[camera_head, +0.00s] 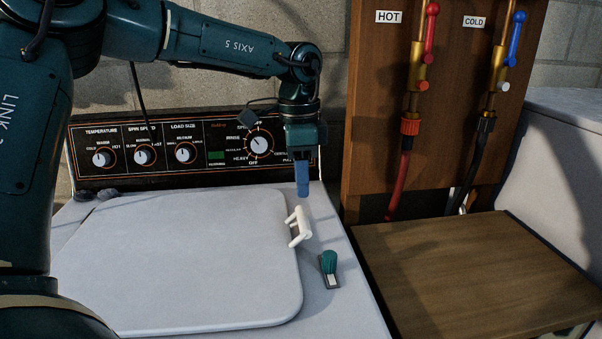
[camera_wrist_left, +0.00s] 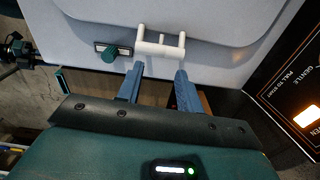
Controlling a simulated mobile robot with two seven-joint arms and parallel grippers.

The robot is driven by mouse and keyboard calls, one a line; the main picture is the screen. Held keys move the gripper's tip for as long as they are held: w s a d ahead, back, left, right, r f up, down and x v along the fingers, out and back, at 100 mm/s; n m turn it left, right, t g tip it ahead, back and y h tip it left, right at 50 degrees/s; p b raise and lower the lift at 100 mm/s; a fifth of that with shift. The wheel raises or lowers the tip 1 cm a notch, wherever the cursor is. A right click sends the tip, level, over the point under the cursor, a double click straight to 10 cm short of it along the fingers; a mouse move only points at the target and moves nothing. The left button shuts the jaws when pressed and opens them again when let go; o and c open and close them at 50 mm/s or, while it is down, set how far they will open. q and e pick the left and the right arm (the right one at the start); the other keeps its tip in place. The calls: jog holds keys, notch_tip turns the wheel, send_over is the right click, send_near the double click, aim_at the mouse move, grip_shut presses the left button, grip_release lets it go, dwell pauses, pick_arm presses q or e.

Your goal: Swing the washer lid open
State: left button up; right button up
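The white washer lid (camera_head: 190,260) lies closed, flat on the washer top. Its white bar handle (camera_head: 298,227) sits at the lid's right edge; it also shows in the left wrist view (camera_wrist_left: 161,46). My left gripper (camera_head: 303,190) points down just above and behind the handle in the head view. In the left wrist view its two blue fingers (camera_wrist_left: 158,72) are apart, with nothing between them, and their tips are close to the handle. I cannot tell whether they touch it. My right gripper is not in view.
A green knob (camera_head: 329,263) stands on the washer top right of the lid. The control panel (camera_head: 190,148) rises behind the lid. A wooden board with hot (camera_head: 431,35) and cold (camera_head: 516,40) valves stands at the back right, above a wooden surface (camera_head: 470,280).

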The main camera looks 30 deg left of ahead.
pick_arm(q)
jog(key=shift+n, duration=0.3)
jog(key=shift+f, duration=0.2)
